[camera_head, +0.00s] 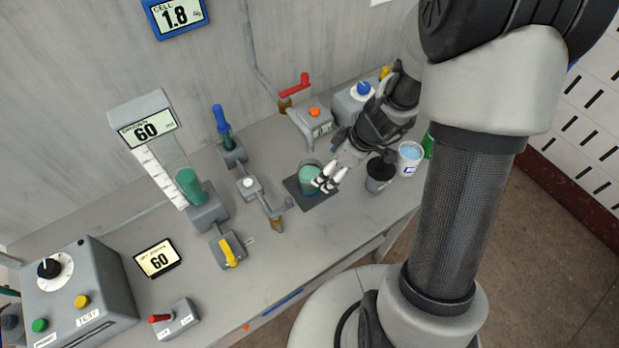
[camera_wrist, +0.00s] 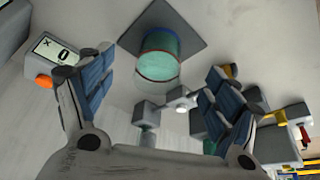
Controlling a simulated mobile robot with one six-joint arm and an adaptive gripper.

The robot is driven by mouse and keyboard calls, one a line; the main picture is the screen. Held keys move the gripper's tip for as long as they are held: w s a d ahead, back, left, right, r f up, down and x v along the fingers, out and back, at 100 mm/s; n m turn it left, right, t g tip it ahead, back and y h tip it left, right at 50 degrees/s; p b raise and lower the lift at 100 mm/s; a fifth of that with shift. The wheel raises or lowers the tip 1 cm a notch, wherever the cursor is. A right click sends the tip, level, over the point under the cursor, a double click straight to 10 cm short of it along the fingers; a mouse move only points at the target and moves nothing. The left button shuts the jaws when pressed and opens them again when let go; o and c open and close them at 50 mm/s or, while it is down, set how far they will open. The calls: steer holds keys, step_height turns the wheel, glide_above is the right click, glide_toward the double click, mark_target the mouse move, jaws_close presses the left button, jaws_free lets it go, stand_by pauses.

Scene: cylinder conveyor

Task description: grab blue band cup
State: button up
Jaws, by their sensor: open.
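A clear cup with teal contents (camera_head: 308,180) stands on a dark square mat on the bench. It also shows in the wrist view (camera_wrist: 158,58), where a blue band edges its far side and a thin red line shows. My gripper (camera_head: 328,181) is at the right side of this cup in the head view and overlaps its edge. In the wrist view my gripper (camera_wrist: 157,88) is open, with its fingers spread left and right and the cup between and beyond them. I cannot tell whether a finger touches it. A white cup with a blue marking (camera_head: 410,158) stands further right.
The dark mat (camera_head: 322,201) lies under the teal cup. A dark-topped container (camera_head: 379,174) stands right of it. A grey device with an orange knob (camera_head: 313,115) is behind, and a valve pipe (camera_head: 270,204) is to the left. The bench front is fairly clear.

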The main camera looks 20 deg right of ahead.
steer(key=b, duration=0.1)
glide_toward(310, 178)
steer(key=shift+s+a+f, duration=0.1)
steer(key=shift+s+f, duration=0.1)
steer(key=shift+s, duration=0.4)
steer(key=shift+s+a+f, duration=0.1)
steer(key=shift+s+f, duration=0.15)
steer(key=shift+s, duration=0.35)
steer(key=x, duration=0.2)
steer(key=b+x, duration=0.1)
steer(key=x, duration=0.2)
steer(key=shift+w+a, duration=0.35)
steer(key=shift+a, duration=0.1)
steer(key=shift+c, duration=0.3)
steer(key=c, duration=1.2)
